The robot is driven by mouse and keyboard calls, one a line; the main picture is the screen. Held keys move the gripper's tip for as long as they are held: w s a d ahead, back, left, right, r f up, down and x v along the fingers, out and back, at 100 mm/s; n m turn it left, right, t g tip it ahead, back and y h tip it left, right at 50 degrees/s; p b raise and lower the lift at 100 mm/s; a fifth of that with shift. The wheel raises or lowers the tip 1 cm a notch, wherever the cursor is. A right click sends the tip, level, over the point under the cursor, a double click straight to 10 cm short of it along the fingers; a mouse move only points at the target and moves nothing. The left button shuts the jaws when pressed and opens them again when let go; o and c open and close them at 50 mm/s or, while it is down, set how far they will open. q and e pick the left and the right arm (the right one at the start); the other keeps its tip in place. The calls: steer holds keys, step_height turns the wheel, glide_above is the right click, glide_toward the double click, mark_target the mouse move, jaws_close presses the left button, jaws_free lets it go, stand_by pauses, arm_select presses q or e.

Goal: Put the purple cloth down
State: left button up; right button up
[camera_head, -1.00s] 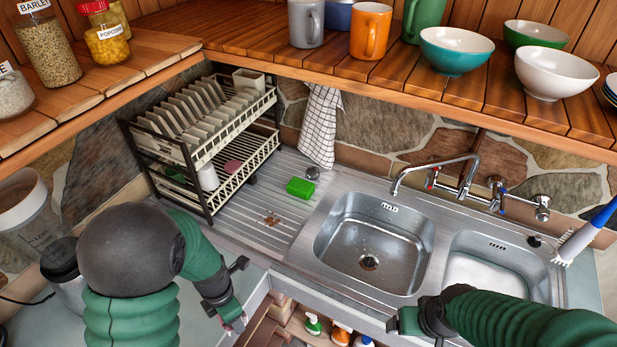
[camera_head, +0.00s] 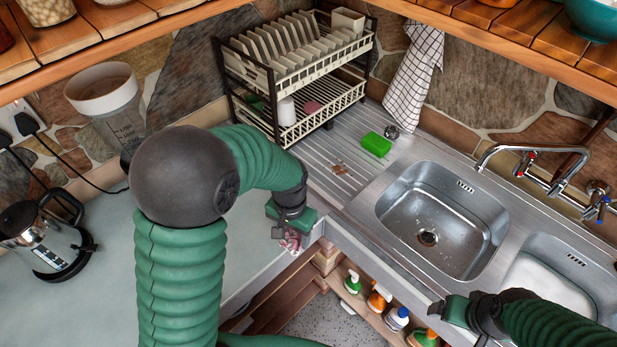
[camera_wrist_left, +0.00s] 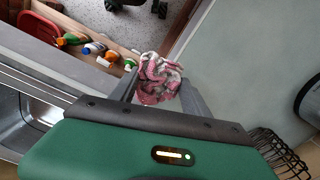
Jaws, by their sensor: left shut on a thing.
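A crumpled pink, white and dark cloth (camera_head: 290,240) hangs at the tip of my left gripper (camera_head: 288,232), which is shut on it. They are over the front edge of the pale worktop, near its inner corner left of the sink. In the left wrist view the cloth (camera_wrist_left: 159,80) is bunched between the two fingers (camera_wrist_left: 158,92), with worktop to its right and the floor and open cupboard beyond. It looks more pink than purple. My right gripper (camera_head: 457,312) is at the front of the sink; its fingers do not show clearly.
The draining board holds a green sponge (camera_head: 376,144) and a dish rack (camera_head: 290,85) with plates. The sink (camera_head: 440,215) looks empty. Several bottles (camera_head: 378,298) stand below. The left worktop (camera_head: 90,300) has free room.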

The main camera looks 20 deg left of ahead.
arm_select(q)
steer(key=s+a+f+m, duration=0.2)
steer(key=s+a+m, duration=0.1)
steer(key=s, duration=0.1)
steer(key=w+a+p, duration=0.1)
steer(key=w+a, duration=0.1)
steer(key=w, duration=0.2)
steer(key=w+a+f, duration=0.1)
steer(key=w+a, duration=0.2)
steer(key=w, duration=0.1)
steer(key=w+a+f+p, duration=0.1)
steer(key=w+a, duration=0.1)
steer(key=w, duration=0.3)
steer(key=shift+a+p, duration=0.3)
step_height(320, 180, down, 3)
steer(key=shift+w+f+p, duration=0.1)
steer(key=shift+p, duration=0.45)
steer(key=shift+w+f, duration=0.1)
steer(key=shift+f, duration=0.1)
steer(key=o, duration=1.3)
steer(key=shift+r, duration=0.1)
